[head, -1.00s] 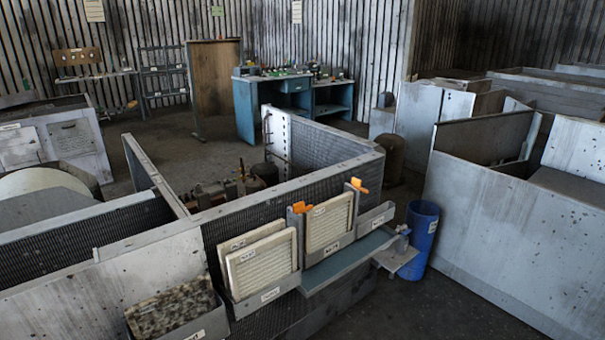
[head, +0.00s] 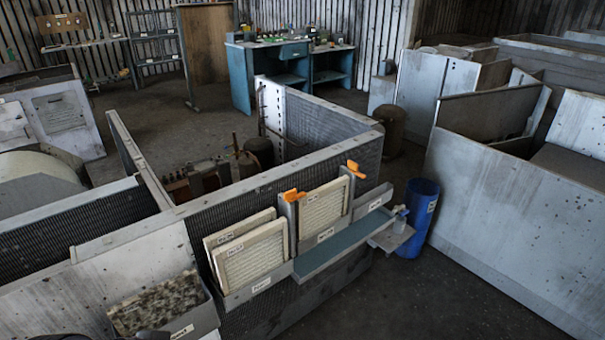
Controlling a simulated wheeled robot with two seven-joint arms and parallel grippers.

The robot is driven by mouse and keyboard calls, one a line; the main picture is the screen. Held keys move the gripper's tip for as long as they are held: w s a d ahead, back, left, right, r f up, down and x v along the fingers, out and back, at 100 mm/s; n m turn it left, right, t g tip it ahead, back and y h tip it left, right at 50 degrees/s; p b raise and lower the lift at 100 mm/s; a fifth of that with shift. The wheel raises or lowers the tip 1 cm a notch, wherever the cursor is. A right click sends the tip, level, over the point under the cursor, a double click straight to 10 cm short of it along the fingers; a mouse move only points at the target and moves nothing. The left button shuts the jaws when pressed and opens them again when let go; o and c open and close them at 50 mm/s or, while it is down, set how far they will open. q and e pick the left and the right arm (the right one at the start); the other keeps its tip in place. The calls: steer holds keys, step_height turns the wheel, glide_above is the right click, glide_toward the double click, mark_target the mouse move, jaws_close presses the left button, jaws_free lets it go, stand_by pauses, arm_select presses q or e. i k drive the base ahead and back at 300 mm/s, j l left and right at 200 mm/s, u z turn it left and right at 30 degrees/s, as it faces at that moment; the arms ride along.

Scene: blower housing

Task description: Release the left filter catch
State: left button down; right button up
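The left filter catch (head: 292,195) is an orange lever on top of the grey post at the left edge of the mounted filter. A matching right catch (head: 355,169) tops the post at its right edge. The pale pleated filter (head: 324,205) stands upright between the two posts. Its bracket is on the near wall of the blower housing (head: 200,205). Both levers look turned sideways at the post tops; their exact angle is too small to tell. Neither gripper can be made out. Small dark shapes at the bottom left edge are cut off and may be part of my arm.
Two more filters (head: 252,255) stand in a holder left of the catch. A dirty filter (head: 158,302) lies in a bin at lower left. A narrow teal shelf (head: 343,247) juts out below the mounted filter. A blue barrel (head: 417,219) stands right; floor (head: 420,300) before it is clear.

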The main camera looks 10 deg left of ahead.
mark_target(290, 195)
steer(key=i+l+z, duration=0.1)
steer(key=i, duration=1.55)
